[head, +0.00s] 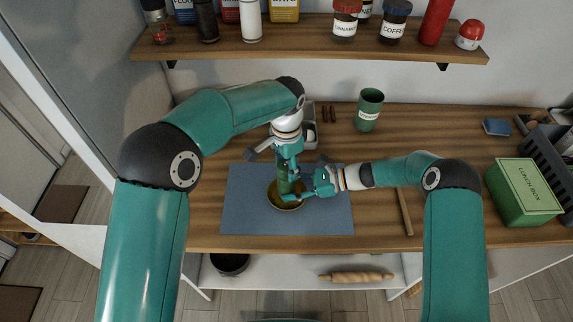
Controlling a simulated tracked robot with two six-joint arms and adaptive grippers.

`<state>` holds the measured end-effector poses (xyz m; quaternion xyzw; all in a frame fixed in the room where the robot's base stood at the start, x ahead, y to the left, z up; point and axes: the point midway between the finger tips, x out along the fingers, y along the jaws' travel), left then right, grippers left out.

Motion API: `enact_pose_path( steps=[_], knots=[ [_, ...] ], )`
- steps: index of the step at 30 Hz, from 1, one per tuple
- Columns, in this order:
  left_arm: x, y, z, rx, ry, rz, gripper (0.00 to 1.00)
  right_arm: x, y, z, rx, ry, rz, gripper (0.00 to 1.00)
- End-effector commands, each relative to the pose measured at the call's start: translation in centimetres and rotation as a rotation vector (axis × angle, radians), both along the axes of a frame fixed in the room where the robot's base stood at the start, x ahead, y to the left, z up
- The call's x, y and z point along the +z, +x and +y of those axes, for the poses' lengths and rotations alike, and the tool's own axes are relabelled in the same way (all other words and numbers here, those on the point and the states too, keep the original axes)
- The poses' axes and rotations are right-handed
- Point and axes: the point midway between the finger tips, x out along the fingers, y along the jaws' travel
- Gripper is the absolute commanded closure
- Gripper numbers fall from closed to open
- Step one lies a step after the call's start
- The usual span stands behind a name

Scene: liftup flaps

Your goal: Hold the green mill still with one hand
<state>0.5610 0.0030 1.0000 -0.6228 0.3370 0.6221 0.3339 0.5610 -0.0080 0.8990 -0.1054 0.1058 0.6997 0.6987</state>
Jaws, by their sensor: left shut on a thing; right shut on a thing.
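The green mill (284,186) stands over a round brown bowl (287,207) on the blue mat (245,215). My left gripper (287,165) comes down from above and is shut on the mill's upper part. My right gripper (299,190) reaches in from the right and is shut on the mill lower down. The fingers hide much of the mill. I cannot tell whether its base touches the bowl.
A green labelled cup (368,110) stands behind the mat. A thin wooden stick (405,212) lies to its right. A green lunch box (524,192) and a dark rack (549,140) are at far right. A shelf (310,45) with jars runs above.

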Motion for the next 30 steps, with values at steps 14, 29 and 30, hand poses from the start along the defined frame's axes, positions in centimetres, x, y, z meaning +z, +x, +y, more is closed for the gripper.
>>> enact_pose_path(
  steps=[14,29,30],
  knots=[
    [0.0,0.0,0.0,0.002,0.001,-0.001,0.25,-0.1,0.0,0.0,0.001,-0.001,0.001,0.79],
    [4.9,0.2,0.0,0.002,-0.002,-0.006,0.25,-0.1,0.0,0.0,0.0,-0.001,0.001,0.79],
    [5.8,0.2,0.0,0.002,-0.003,-0.005,0.25,-0.1,0.0,0.0,0.0,-0.001,0.001,0.79]
  ],
)
